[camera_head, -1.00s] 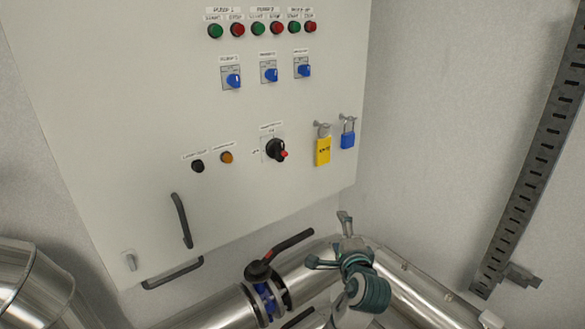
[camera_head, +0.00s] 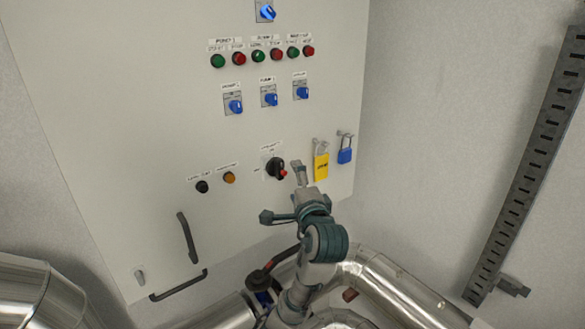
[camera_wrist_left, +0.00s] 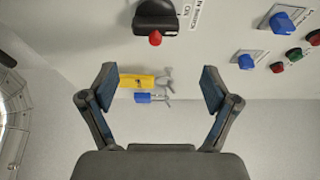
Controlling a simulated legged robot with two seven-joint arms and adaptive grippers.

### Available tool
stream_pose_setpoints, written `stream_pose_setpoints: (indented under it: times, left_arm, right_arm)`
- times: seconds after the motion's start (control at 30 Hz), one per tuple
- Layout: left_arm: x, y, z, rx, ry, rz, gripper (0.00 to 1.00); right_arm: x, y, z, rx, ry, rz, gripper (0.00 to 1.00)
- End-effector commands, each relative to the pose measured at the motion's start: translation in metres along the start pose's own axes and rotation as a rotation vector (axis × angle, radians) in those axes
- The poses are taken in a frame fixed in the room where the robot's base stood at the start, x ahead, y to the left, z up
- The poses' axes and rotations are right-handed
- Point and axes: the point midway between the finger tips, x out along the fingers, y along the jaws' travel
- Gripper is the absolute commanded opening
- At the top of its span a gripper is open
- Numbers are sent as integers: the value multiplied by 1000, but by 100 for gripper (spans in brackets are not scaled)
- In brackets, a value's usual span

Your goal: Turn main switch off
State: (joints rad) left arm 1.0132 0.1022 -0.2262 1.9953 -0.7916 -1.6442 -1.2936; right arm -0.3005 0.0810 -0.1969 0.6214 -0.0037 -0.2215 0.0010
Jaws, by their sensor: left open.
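The main switch (camera_head: 274,168) is a black rotary knob with a red tip, low on the light grey cabinet door. In the left wrist view the main switch (camera_wrist_left: 155,18) is at the top centre, its red tip pointing down in the picture. My left gripper (camera_head: 282,195) is open and empty, just below the switch in the head view. In the left wrist view its two fingers (camera_wrist_left: 158,88) are spread wide, with the switch beyond them and apart from them. My right gripper is not in view.
Blue selector knobs (camera_head: 269,97) and green and red buttons sit above. A black door handle (camera_head: 187,237) is at left. Metal pipes (camera_head: 400,290) run below.

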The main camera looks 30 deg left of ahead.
Motion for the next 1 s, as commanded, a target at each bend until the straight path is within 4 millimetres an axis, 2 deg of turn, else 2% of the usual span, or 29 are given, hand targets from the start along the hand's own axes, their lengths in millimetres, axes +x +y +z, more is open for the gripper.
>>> stream_pose_setpoints:
  times: [0.03, 0.1, 0.23, 0.37, 0.63, 0.87, 1.0]
  left_arm:
    - [14, -1, 4, 0, -5, 5, 88]
    - [30, 1, 9, -3, -5, 7, 88]
    - [48, 3, 11, -6, -5, 8, 88]
    - [49, 2, 5, -3, -2, 3, 88]
    - [36, -2, -10, 6, 0, -5, 88]
    - [41, 0, -4, 2, 1, -2, 30]
    - [46, 0, 1, -1, 3, -1, 27]
  right_arm:
    - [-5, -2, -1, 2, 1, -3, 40]
    - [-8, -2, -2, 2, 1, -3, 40]
    - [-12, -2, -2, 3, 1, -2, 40]
    - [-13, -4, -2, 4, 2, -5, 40]
    - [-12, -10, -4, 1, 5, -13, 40]
    - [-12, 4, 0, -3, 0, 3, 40]
    - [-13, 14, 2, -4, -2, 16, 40]
